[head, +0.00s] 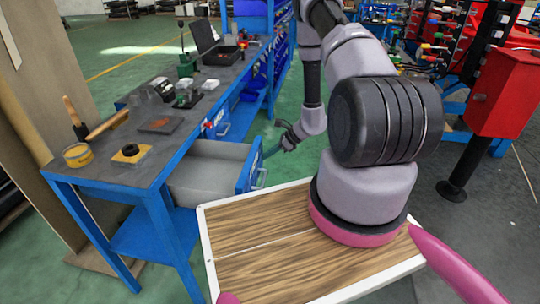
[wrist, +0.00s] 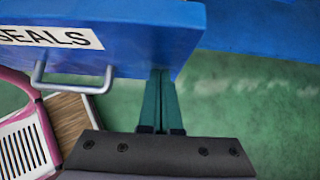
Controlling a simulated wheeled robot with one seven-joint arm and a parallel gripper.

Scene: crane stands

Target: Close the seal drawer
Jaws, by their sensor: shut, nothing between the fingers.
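The seal drawer (head: 215,170) stands open from the blue workbench, its grey inside bare in the head view. Its blue front (wrist: 150,38) shows in the wrist view with a white label (wrist: 50,38) ending in "SEALS" and a metal handle (wrist: 72,82). My gripper (wrist: 162,75) is shut and empty. Its dark green fingers reach up to the drawer front near its right end, beside the handle. I cannot tell whether they touch it. In the head view my gripper (head: 272,150) is beside the far end of the drawer front.
The blue workbench (head: 160,152) carries a yellow tin (head: 77,155), brushes and several tools. Another blue drawer (head: 222,125) lies beyond the open one. A red box on a post (head: 503,90) stands at right. Green floor is clear beyond my gripper.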

